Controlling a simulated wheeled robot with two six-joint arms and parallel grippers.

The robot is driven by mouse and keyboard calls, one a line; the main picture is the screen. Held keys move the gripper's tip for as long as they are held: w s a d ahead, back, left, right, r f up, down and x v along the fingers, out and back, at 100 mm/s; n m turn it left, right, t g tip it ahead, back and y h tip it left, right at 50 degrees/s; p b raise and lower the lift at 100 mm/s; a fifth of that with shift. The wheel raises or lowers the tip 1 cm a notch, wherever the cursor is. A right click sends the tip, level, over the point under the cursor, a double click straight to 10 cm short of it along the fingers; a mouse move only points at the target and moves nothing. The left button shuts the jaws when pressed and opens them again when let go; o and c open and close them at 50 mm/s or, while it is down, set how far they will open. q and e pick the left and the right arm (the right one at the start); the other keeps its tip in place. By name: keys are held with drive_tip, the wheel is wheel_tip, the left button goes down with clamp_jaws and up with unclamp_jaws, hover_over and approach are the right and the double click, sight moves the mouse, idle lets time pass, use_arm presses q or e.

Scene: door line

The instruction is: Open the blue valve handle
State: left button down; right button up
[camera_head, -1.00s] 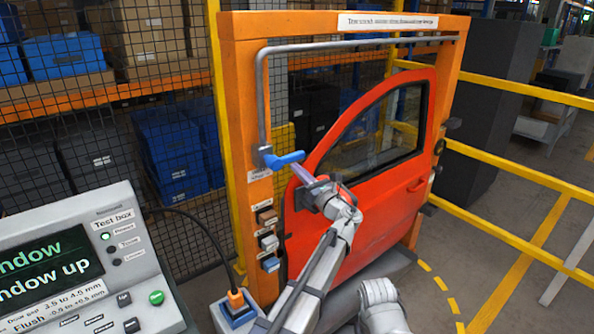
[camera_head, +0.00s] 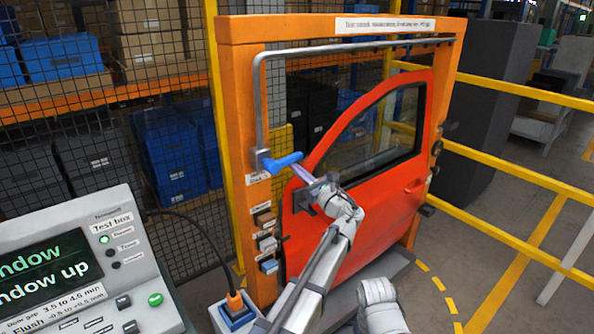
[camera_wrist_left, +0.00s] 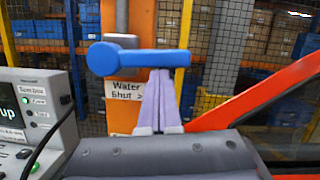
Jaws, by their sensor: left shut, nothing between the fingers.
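The blue valve handle (camera_head: 283,161) sits at the lower end of the grey pipe (camera_head: 261,110) on the orange frame's left post. It points sideways to the right, across the pipe. In the left wrist view the handle (camera_wrist_left: 140,60) lies level, with its round hub at left. My left gripper (camera_head: 296,170) is shut and empty, its fingertips just under the handle's free end. In the left wrist view the closed fingers (camera_wrist_left: 160,78) reach up to the handle's underside; whether they touch it I cannot tell. My right gripper is not in view.
A red car door (camera_head: 385,195) hangs in the orange frame (camera_head: 232,130), close to my left arm. Buttons (camera_head: 267,243) sit low on the left post. A test box (camera_head: 75,265) stands at lower left. Yellow rails (camera_head: 510,175) run at right.

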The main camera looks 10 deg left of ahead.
sight(297, 154)
use_arm(q)
drive_tip(key=r+n, duration=0.1)
drive_tip(key=n+g+p, duration=0.1)
drive_tip(key=shift+w+d+r+n+p, duration=0.15)
drive_tip(key=shift+w+r+n+p, duration=0.05)
drive_tip(key=shift+r+n+p, duration=0.15)
drive_tip(key=r+n+g+p, duration=0.1)
drive_tip(key=r+n+p, duration=0.1)
drive_tip(key=n, duration=0.1)
drive_tip(key=shift+y, duration=0.4)
drive_tip(key=n+p, duration=0.1)
drive_tip(key=r+n+p, duration=0.1)
drive_tip(key=n, duration=0.1)
drive_tip(key=shift+s+r+n+g+p, duration=0.25)
drive_tip(key=shift+g+p, duration=0.15)
drive_tip(key=shift+n+g, duration=0.4)
drive_tip(key=shift+n, duration=0.5)
drive_tip(key=shift+s+a+r+p, duration=0.65)
drive_tip(key=shift+s+r+p, duration=0.1)
drive_tip(key=shift+r+p, duration=0.2)
drive_tip(key=shift+s+a+r+p, duration=0.65)
drive_tip(key=shift+s+r+p, duration=0.15)
drive_tip(key=shift+p, duration=0.25)
drive_tip(key=shift+a, duration=0.1)
drive_tip(key=shift+w, duration=0.1)
